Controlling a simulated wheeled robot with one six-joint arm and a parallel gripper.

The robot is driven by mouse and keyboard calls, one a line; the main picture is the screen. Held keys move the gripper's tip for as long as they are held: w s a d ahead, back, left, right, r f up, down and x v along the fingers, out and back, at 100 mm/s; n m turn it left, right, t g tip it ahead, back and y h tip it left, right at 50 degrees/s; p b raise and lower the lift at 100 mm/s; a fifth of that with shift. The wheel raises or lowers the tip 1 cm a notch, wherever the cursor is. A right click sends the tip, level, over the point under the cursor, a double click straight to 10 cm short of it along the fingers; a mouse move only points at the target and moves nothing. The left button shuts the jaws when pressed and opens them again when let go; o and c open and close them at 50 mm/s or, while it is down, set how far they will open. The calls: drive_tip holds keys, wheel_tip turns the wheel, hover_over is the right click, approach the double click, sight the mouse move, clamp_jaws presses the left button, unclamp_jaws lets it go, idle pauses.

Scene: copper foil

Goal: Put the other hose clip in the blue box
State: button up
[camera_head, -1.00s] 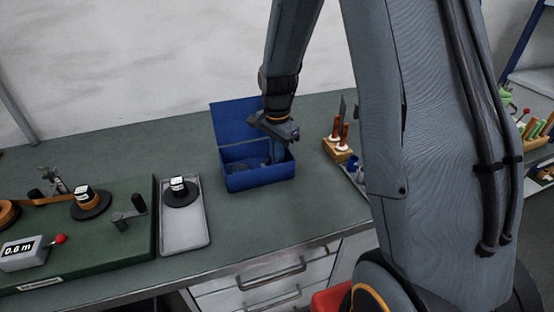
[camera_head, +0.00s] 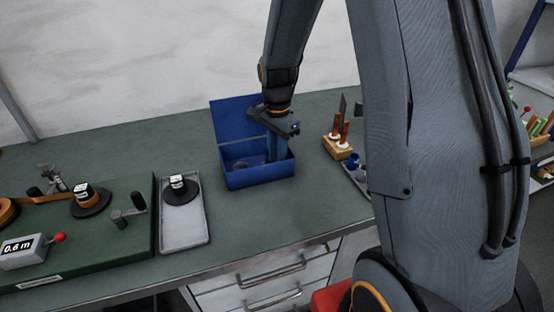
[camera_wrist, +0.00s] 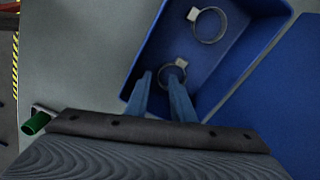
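The blue box (camera_head: 262,179) stands open on the bench, with its lid (camera_head: 237,116) raised at the back. The wrist view looks down into the blue box (camera_wrist: 225,80). One hose clip (camera_wrist: 223,36), a thin metal ring with a pale screw housing, lies on its floor. A second hose clip (camera_wrist: 182,63) lies in the box just beyond my fingertips, partly hidden by the right finger.
A grey tray (camera_head: 183,234) with a dark spool (camera_head: 181,192) lies left of the box. A green winding fixture (camera_head: 100,245) is farther left. A wooden tool block (camera_head: 337,148) stands right of the box. The bench front is clear.

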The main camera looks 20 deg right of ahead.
wheel_tip(320, 180, up, 10)
drive_tip(key=r+b, duration=0.1)
drive_tip(key=b, duration=0.1)
drive_tip(key=s+f+n, duration=0.2)
drive_tip(key=s+n, duration=0.2)
drive_tip(key=s, duration=0.2)
drive_tip(key=s+a+f+n, duration=0.1)
drive_tip(key=s+f+n, duration=0.2)
drive_tip(key=s+n, duration=0.2)
drive_tip(key=s+a+f+n, duration=0.1)
drive_tip(key=s+f+n, duration=0.2)
drive_tip(key=s+n, duration=0.2)
drive_tip(key=shift+s+a+t, duration=0.15)
drive_tip(key=shift+s+t, duration=0.25)
drive_tip(key=shift+s, duration=0.6)
